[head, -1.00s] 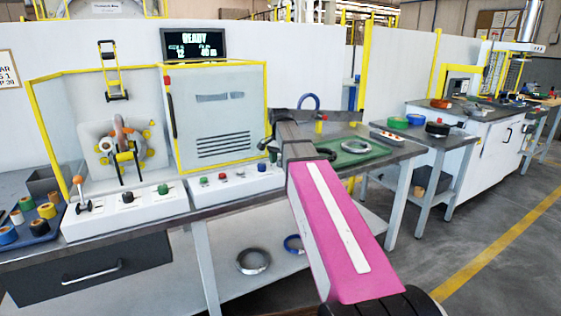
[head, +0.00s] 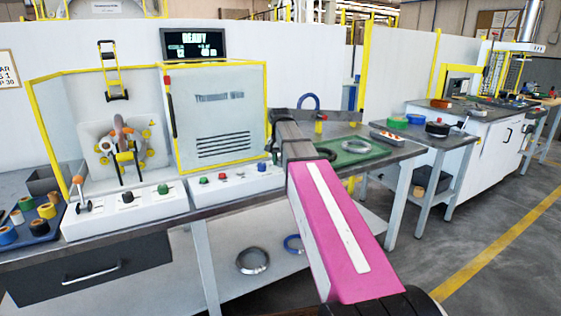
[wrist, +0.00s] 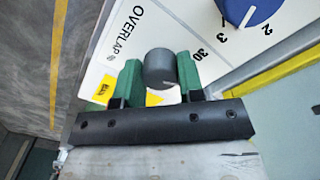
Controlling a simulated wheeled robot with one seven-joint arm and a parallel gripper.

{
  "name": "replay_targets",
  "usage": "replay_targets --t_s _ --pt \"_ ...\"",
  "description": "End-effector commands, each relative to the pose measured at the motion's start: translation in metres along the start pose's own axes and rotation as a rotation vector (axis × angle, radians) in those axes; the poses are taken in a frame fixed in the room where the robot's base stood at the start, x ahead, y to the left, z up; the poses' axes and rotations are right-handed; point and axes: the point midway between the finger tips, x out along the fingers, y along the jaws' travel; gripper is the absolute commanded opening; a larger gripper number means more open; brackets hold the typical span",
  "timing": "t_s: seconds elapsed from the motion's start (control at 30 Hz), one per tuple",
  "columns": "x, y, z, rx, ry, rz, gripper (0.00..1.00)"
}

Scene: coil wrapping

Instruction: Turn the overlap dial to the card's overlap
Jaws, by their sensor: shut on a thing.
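The overlap dial (wrist: 159,68) is a dark grey round knob on a white panel, below the printed word OVERLAP in the wrist view. My gripper (wrist: 160,82) has its two green fingers on either side of the knob and is shut on it. The number 30 is printed to the right of the knob; I cannot make out a pointer on it. In the head view my gripper (head: 269,148) is at the right end of the console, where the dial is hidden. A partly cut-off card (head: 8,69) at the left edge shows "P 30".
A blue dial (wrist: 248,10) with numbers 2 and 3 sits close to my gripper. A display (head: 194,44) reads READY, with blurred smaller text. A green mat (head: 340,160) carries a metal ring. The coil machine (head: 122,145) stands at the left.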

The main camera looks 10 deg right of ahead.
Motion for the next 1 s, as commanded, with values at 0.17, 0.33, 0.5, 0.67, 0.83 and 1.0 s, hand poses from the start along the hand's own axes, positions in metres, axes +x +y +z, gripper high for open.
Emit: replay_targets --t_s 0.17,0.33,0.5,0.67,0.83,1.0 --pt "-0.0002 0.0005 0.0004 -0.169 0.002 0.001 0.12" --pt "-0.0001 0.0009 0.0004 -0.326 0.006 0.001 0.12" --pt "-0.0002 0.0012 0.0003 -0.464 0.009 0.001 0.12" --pt "-0.0002 0.0014 0.0001 -0.569 0.011 0.001 0.12" --pt "-0.0002 0.0015 0.0000 -0.645 0.013 0.000 0.12" --pt "-0.0002 0.0016 -0.0001 -0.688 0.014 0.000 0.12"
